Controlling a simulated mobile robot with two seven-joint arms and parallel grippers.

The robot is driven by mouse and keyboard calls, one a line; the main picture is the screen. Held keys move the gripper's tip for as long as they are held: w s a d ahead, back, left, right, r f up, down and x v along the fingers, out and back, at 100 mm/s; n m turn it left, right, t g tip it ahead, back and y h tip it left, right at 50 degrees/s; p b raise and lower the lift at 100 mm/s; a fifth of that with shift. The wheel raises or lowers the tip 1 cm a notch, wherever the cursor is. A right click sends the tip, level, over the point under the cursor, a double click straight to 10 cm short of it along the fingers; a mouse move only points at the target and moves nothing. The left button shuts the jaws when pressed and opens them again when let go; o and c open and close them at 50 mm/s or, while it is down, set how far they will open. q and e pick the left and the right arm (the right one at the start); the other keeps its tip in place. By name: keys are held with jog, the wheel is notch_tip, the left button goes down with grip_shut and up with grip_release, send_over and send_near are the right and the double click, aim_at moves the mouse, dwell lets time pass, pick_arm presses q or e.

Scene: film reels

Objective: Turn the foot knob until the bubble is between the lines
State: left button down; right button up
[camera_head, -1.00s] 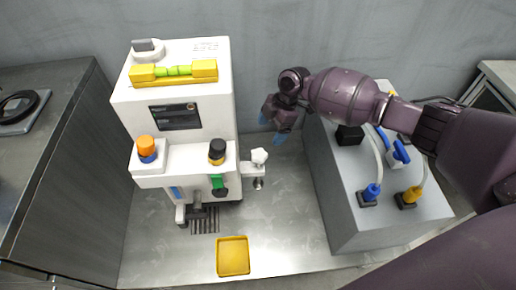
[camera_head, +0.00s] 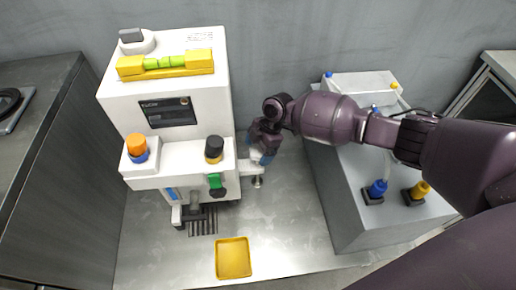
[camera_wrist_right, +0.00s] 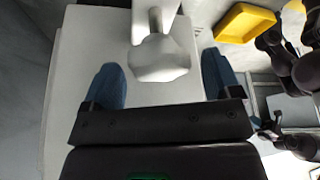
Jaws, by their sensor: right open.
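The yellow spirit level (camera_head: 165,65) with a green vial sits on top of the white machine (camera_head: 215,95). Dark marks show on the vial, but the bubble is too small to place against them. The white lobed foot knob (camera_wrist_right: 160,58) shows in the right wrist view, between my two blue fingertips and slightly ahead, with a gap on each side. My right gripper (camera_head: 257,150) is open beside the machine's lower right corner. In the head view it mostly hides the knob. My left gripper is not in view.
A yellow tray (camera_head: 233,258) lies on the metal table in front of the machine. A grey box (camera_head: 345,205) with blue and yellow plugs stands to the right. The machine's front bears an orange knob (camera_head: 137,144), a black knob (camera_head: 214,148) and a green part (camera_head: 216,183).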

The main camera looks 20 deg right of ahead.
jog(key=c, duration=0.9)
jog(key=shift+c, duration=0.2)
jog(key=shift+r+m, duration=0.1)
jog(key=shift+m, duration=0.2)
